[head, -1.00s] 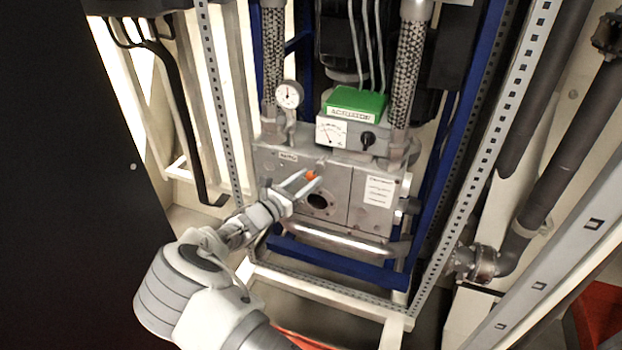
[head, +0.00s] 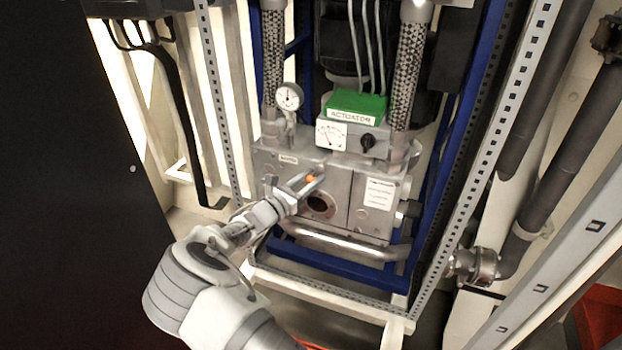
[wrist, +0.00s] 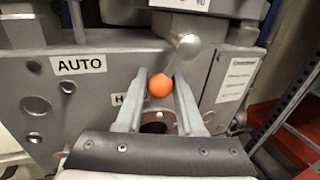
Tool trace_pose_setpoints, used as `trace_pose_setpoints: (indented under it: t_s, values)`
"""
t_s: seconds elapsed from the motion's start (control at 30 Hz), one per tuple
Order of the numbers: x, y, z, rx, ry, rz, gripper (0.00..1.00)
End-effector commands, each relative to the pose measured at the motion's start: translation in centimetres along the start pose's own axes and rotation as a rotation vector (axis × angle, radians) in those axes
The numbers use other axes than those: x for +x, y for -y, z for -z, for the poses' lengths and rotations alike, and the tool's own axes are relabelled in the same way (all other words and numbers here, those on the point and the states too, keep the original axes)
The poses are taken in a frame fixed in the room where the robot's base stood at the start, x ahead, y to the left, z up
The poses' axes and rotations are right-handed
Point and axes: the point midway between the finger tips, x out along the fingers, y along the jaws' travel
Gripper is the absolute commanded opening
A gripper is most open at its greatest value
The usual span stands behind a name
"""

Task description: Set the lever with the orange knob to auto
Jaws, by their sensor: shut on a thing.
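The orange knob (wrist: 160,84) sits on a short lever whose silver hub (wrist: 183,46) is on the grey metal box (head: 344,176). The lever slants down and left from the hub. My gripper (wrist: 161,77) is shut on the knob, one finger on each side. In the head view the knob (head: 311,178) shows small between the fingers of my gripper (head: 312,179). The AUTO label (wrist: 79,65) is left of the knob in the wrist view. A second label (wrist: 122,99) starting with H is mostly hidden behind the left finger.
A green ACTUATOR box (head: 356,107) with a dial and a black rotary switch (head: 368,142) stands above. A round gauge (head: 289,97) is at its left. A shiny pipe (head: 335,241) runs below. Blue and perforated posts (head: 492,140) flank the box.

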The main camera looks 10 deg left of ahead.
Motion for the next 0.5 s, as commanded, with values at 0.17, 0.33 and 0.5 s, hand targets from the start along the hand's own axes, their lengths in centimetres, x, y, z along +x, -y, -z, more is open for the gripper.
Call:
trace_pose_setpoints:
  t_s: [0.17, 0.33, 0.5]
  values:
    - [-0.08, -0.13, -0.12, 0.032, -0.012, 0.001, 0.00]
    - [-0.17, -0.48, -0.39, 0.113, -0.039, 0.001, 0.00]
    - [-0.33, -0.95, -0.87, 0.241, -0.081, 0.002, 0.00]
